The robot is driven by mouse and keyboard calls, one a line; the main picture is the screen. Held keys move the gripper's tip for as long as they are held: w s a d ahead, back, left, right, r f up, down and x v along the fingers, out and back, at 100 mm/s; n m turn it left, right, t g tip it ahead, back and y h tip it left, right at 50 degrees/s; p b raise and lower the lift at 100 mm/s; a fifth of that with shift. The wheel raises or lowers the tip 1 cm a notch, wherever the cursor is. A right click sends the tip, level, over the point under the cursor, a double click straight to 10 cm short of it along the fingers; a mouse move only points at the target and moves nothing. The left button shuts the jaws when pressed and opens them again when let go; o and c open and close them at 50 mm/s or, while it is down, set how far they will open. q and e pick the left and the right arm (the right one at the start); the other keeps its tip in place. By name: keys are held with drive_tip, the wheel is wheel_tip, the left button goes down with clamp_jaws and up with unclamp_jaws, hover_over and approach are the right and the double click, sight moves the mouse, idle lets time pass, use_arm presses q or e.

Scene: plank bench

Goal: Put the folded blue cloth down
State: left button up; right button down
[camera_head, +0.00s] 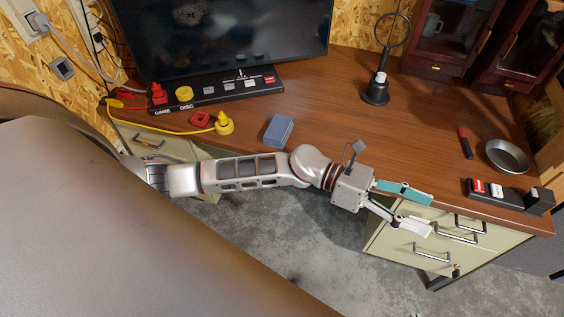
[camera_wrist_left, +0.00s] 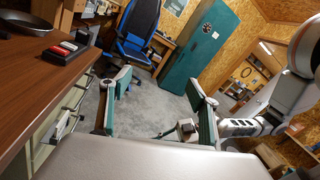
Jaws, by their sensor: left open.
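The folded blue cloth (camera_head: 278,130) lies on the brown desk (camera_head: 340,112), near its front edge, as a small blue-grey block. My left gripper (camera_head: 430,214) is open and empty, at the desk's front edge to the right of the cloth and clear of it. Its two spread fingers also frame the wrist view (camera_wrist_left: 158,95), with nothing between them. The cloth does not show in the wrist view. What looks like my right gripper (camera_wrist_left: 184,130) shows small in the wrist view; its jaw state is unclear.
A monitor (camera_head: 225,35) and a button panel (camera_head: 215,90) stand behind the cloth. A yellow plug (camera_head: 224,124) and red piece (camera_head: 200,119) are at its left. A ring stand (camera_head: 376,88), metal bowl (camera_head: 507,155) and switch block (camera_head: 495,190) are to the right. The desk's middle is clear.

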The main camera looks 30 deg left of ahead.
use_arm(q)
drive_tip(key=w+a+f+n+t+y, duration=0.2)
drive_tip(key=a+f+n+t+y, duration=0.35)
drive_tip(key=n, duration=0.95)
drive_tip(key=w+a+f+n+t+y, duration=0.1)
drive_tip(key=a+f+n+t+y, duration=0.2)
drive_tip(key=a+n+t, duration=0.75)
drive_tip(key=s+a+f+n+g+y, duration=0.3)
drive_tip(key=s+a+f+n, duration=0.1)
drive_tip(key=s+f+n, duration=0.3)
drive_tip(key=s+a+f+n+g+y, duration=0.4)
drive_tip(key=s+f+n, duration=0.3)
drive_tip(key=f+n, duration=0.4)
drive_tip(key=shift+s+a+f+n, duration=0.3)
drive_tip(key=shift+s+a+n, duration=0.05)
drive_tip(key=shift+a+n, duration=0.5)
drive_tip(key=shift+r, duration=0.1)
